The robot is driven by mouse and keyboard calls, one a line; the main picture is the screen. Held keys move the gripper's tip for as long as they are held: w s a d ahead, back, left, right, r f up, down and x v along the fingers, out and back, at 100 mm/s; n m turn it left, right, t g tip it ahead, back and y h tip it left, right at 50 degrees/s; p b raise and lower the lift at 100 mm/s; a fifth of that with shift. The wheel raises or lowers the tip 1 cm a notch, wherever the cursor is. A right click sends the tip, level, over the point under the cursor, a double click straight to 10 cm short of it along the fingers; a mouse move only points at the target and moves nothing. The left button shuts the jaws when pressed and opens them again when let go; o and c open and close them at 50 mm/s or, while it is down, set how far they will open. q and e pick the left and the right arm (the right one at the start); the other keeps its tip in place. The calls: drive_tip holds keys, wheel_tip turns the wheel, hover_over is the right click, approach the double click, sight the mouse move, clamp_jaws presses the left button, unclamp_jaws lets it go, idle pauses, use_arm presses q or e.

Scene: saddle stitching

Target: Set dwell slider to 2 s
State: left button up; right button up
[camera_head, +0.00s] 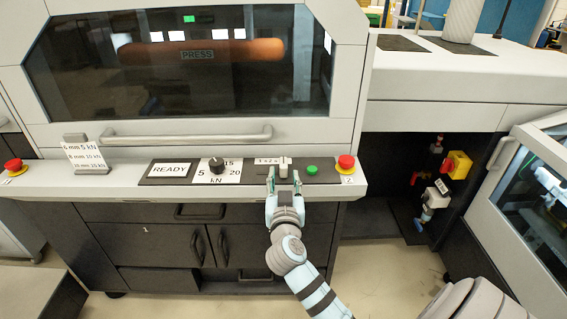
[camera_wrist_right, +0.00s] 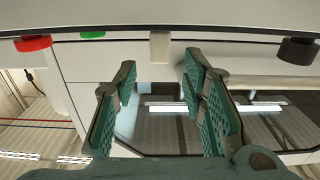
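The dwell slider's pale knob (camera_head: 284,166) stands on the dark control strip below the press window. A small white scale label (camera_head: 266,161) lies to its left and behind; its print is too small to read surely. The knob is by the label's right end. My right gripper (camera_head: 284,177) is open, its two fingers just in front of the knob, one to each side. In the right wrist view the knob (camera_wrist_right: 160,47) shows beyond the gap between the open fingertips (camera_wrist_right: 159,68), with nothing held. My left gripper is not in view.
On the same strip are a READY display (camera_head: 170,170), a black rotary kN knob (camera_head: 216,164), a green button (camera_head: 311,170) and a red button (camera_head: 346,162). A bar handle (camera_head: 185,135) runs above. A standing card (camera_head: 85,155) is at left.

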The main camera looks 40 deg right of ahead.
sight(283, 169)
drive_tip(key=x, duration=0.7)
drive_tip(key=shift+c, duration=0.4)
clamp_jaws()
